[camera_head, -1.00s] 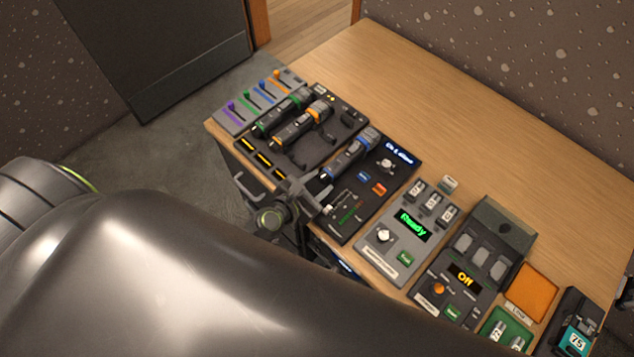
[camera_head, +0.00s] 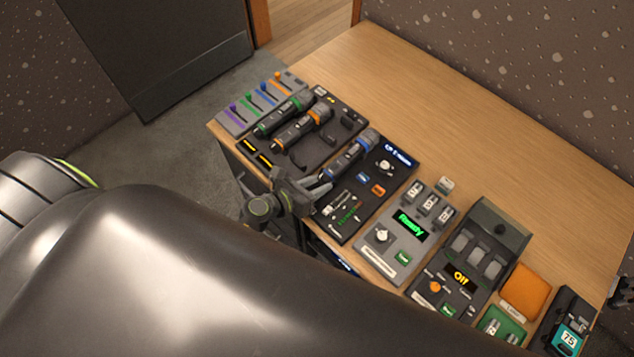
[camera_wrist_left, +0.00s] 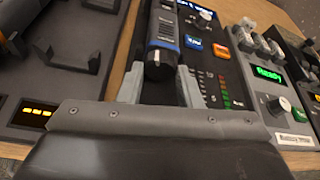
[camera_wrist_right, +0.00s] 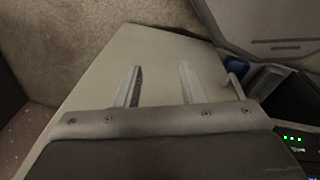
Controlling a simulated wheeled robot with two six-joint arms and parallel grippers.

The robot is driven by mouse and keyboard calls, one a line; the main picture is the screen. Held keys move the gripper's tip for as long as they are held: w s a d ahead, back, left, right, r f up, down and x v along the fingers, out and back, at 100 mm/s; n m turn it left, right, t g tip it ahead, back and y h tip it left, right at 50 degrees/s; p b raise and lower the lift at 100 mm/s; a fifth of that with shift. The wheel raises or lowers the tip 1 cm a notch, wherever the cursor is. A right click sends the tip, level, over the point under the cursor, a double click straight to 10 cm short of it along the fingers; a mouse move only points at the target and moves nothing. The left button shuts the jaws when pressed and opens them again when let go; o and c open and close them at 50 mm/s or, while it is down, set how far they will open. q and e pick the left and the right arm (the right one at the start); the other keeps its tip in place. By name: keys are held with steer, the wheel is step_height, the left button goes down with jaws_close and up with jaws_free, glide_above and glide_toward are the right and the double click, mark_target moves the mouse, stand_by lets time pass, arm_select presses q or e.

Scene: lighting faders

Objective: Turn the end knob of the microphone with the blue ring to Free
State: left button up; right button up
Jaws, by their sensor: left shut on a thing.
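The microphone with the blue ring (camera_head: 350,157) lies on a dark panel (camera_head: 352,229). In the left wrist view its body (camera_wrist_left: 164,27) points toward me, and its dark end knob (camera_wrist_left: 157,68) sits between my fingers. My left gripper (camera_head: 318,187) is at the near end of this microphone, shut on the end knob; in the left wrist view the fingers (camera_wrist_left: 158,88) stand on either side of it. The knob's markings cannot be read. My right gripper (camera_wrist_right: 158,82) is open and empty, over a pale surface.
Microphones with a green ring (camera_head: 283,117) and an orange ring (camera_head: 302,128) lie in a cradle to the left. A grey box reading Ready (camera_head: 410,222) and a box reading Off (camera_head: 459,277) stand to the right. The table's back (camera_head: 480,130) is clear.

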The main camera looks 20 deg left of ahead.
arm_select(q)
steer(key=o, duration=0.7)
steer(key=shift+b+v, duration=1.25)
steer(key=shift+v, duration=7.45)
